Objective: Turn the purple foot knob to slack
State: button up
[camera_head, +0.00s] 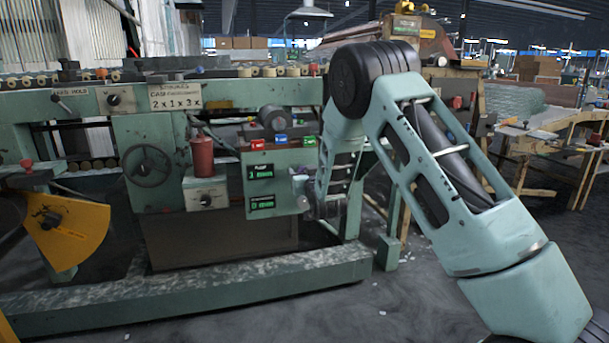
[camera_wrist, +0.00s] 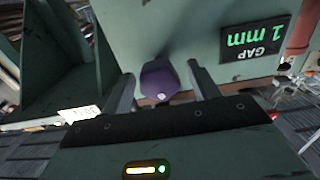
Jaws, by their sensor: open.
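The purple foot knob (camera_wrist: 160,80) sticks out from the underside or side of a green machine housing in the wrist view. My gripper (camera_wrist: 160,70) is open, with one dark finger on each side of the knob. A gap shows between the knob and each finger, and the knob's rear end faces the palm. In the head view the purple knob cannot be made out, and my fingers cannot be told apart beside the green control box (camera_head: 272,185).
A display (camera_wrist: 252,40) reading "GAP 1 mm" sits right of the knob. In the head view, a handwheel (camera_head: 147,166), a red cylinder (camera_head: 202,157) and a yellow quadrant plate (camera_head: 75,232) are on the machine. A long green base beam (camera_head: 190,290) runs along the floor.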

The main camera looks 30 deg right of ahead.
jog(key=c, duration=0.9)
jog(key=shift+c, duration=0.2)
